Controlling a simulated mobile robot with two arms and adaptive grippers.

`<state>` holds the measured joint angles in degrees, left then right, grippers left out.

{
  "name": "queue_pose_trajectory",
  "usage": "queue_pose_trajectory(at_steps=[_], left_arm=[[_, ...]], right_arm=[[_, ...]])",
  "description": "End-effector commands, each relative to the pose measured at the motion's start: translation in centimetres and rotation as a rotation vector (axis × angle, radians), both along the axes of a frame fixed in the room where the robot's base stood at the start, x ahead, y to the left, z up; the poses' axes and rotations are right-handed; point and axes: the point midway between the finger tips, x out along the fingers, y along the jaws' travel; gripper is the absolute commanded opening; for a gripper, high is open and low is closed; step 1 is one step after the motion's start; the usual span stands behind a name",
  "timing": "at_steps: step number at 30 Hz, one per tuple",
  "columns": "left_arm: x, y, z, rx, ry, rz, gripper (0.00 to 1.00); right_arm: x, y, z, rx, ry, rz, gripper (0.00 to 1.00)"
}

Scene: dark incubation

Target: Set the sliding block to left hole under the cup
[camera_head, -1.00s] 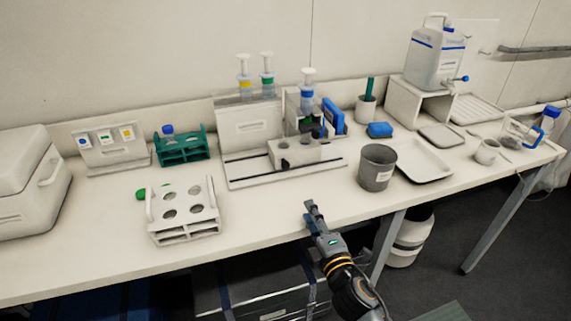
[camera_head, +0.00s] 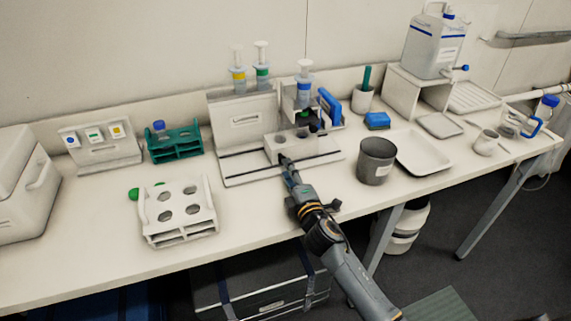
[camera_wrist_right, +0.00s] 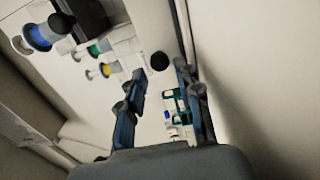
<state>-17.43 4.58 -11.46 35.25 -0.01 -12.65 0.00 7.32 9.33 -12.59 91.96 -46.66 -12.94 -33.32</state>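The sliding block (camera_head: 283,150) is a small white block on the railed base (camera_head: 240,180) below the blue-ringed syringe (camera_head: 304,88). A small dark cup-like part (camera_head: 313,124) shows above it, under the syringe. My right gripper (camera_head: 286,163) is at the block's front side and hides part of it; I cannot tell whether it touches. In the wrist view the right gripper's fingers (camera_wrist_right: 160,72) stand apart with nothing held, and a black round part (camera_wrist_right: 159,61) lies between and beyond their tips. The block's holes are not clear. My left gripper is not in view.
A grey cup (camera_head: 376,160) stands right of the base, beside a white tray (camera_head: 425,170). A white rack (camera_head: 178,212) stands to the left, a green rack (camera_head: 175,147) behind it. The counter's front strip is clear.

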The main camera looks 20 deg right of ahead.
Motion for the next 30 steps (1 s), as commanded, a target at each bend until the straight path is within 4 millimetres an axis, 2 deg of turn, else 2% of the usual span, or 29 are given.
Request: queue_pose_trajectory(at_steps=[3,6,17,22,30], left_arm=[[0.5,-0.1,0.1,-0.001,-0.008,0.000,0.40],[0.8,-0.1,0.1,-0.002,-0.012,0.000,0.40],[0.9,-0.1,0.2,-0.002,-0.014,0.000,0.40],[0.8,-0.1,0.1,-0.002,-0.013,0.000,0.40],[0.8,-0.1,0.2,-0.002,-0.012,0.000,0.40]], right_arm=[[1.7,0.1,0.1,0.000,-0.001,0.000,0.34],[2.5,0.1,0.0,0.001,0.000,0.000,0.34],[3.0,0.1,0.0,0.001,0.000,0.000,0.34],[3.0,0.1,0.0,0.001,0.000,0.000,0.01],[3.0,-0.1,0.0,0.000,0.000,0.000,0.00]])
